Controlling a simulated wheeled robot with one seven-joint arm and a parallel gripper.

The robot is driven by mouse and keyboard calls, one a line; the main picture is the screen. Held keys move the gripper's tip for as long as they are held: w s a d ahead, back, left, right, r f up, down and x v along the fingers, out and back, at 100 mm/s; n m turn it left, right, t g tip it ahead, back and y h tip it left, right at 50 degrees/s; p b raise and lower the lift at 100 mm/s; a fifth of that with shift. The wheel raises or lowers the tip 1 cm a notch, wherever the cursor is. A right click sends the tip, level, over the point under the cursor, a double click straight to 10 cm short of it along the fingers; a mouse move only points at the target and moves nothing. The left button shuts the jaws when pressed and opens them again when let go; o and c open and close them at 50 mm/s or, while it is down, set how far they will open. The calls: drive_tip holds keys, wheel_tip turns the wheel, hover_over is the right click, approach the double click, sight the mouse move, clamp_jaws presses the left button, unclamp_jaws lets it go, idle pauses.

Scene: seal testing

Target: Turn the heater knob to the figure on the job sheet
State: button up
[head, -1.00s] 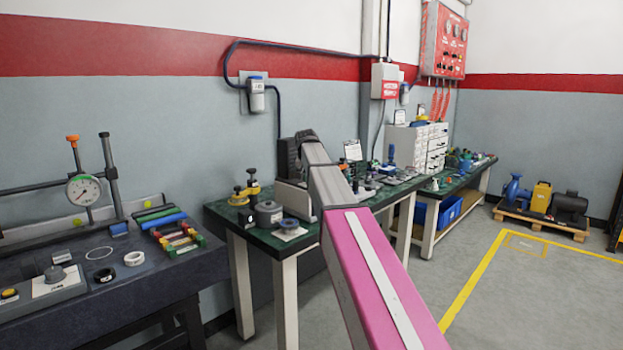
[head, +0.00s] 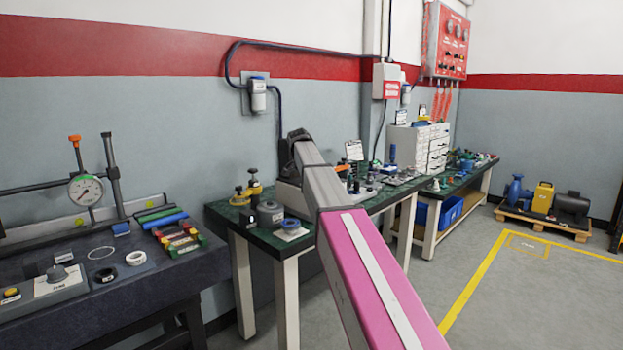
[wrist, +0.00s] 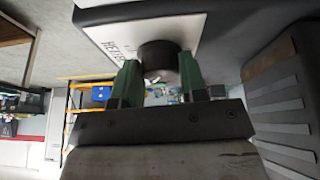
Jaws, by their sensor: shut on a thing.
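The heater knob (wrist: 158,58) is a dark round knob on a white labelled plate (wrist: 108,38) in the wrist view. Its pointer and figures cannot be read. My gripper (wrist: 159,76) has green fingers, one on each side of the knob, shut on it.
A dark table (head: 130,285) with a dial gauge (head: 85,190) is at left.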

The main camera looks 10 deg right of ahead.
idle(0.3)
drive_tip(key=o, duration=0.9)
drive_tip(key=shift+o, duration=0.2)
drive_tip(key=v, duration=1)
drive_tip(key=shift+r, duration=0.35)
drive_tip(key=shift+s+a, duration=0.1)
